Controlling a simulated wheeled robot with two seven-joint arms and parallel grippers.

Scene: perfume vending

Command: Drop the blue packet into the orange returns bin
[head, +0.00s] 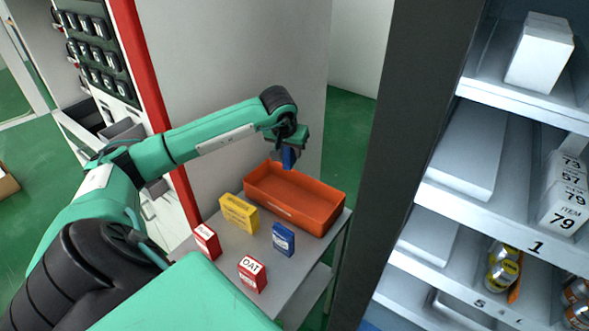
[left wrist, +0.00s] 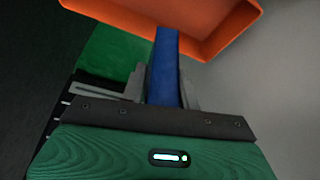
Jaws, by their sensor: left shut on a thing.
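My left gripper (head: 291,146) is shut on a blue packet (head: 289,158), held upright near the back left end of the orange returns bin (head: 272,209). In the left wrist view the held packet (left wrist: 166,70) is a narrow blue strip between the fingers, with the orange bin (left wrist: 125,17) past its tip. From these views I cannot tell whether the packet is fully over the bin's opening. The bin is open-topped, and its visible floor is empty. A second blue packet (head: 283,240) stands on the table in front of the bin. My right gripper is not in view.
The grey table (head: 222,260) also holds a yellow packet (head: 239,213), a red packet (head: 206,241) and a red-and-white OAT packet (head: 252,274). A dark cabinet edge (head: 395,130) and stocked shelves (head: 470,195) stand at the right. A pale panel (head: 230,60) rises behind the arm.

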